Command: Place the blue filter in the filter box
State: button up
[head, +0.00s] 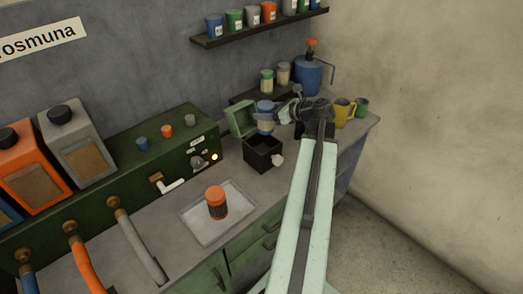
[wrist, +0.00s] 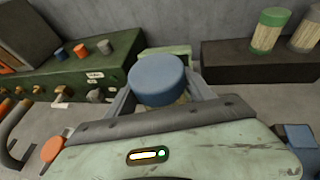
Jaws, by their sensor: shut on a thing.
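The blue filter (head: 265,106) has a blue cap and a pale body. My gripper (head: 272,118) is shut on it, and its blue cap (wrist: 158,76) shows between the jaws (wrist: 160,98) in the wrist view. The filter box (head: 262,155) is dark and open on top, with its pale green lid (head: 239,118) raised at the back left. In the head view the held filter appears upright, above the back of the box opening. The exact gap between filter and box is hard to tell. The lower part of the filter is hidden in the wrist view.
An orange-capped filter (head: 216,203) stands on a white tray (head: 198,224) in front of the box. A green machine (head: 120,165) with knobs is at left. A blue can (head: 309,77), a yellow mug (head: 343,112) and a dark riser (wrist: 255,65) with jars are nearby.

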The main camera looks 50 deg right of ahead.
aim_at(262, 131)
jog(key=shift+w+a+r+n+y, duration=0.15)
jog(key=shift+a+r+n+y, duration=0.25)
jog(key=shift+a, duration=0.45)
notch_tip(262, 131, down, 11)
jog(key=b, duration=1.1)
jog(key=shift+f, duration=0.2)
jog(key=o, duration=1.7)
jog(key=shift+r, duration=0.1)
jog(key=shift+r, duration=0.2)
jog(key=shift+r+p, duration=0.7)
jog(key=shift+p, duration=0.05)
jog(key=p+v, duration=0.1)
jog(key=v, duration=0.3)
jog(key=p+v, duration=0.1)
jog(key=v, duration=0.3)
jog(key=p+v, duration=0.2)
jog(key=v, duration=0.2)
jog(key=shift+f, duration=0.35)
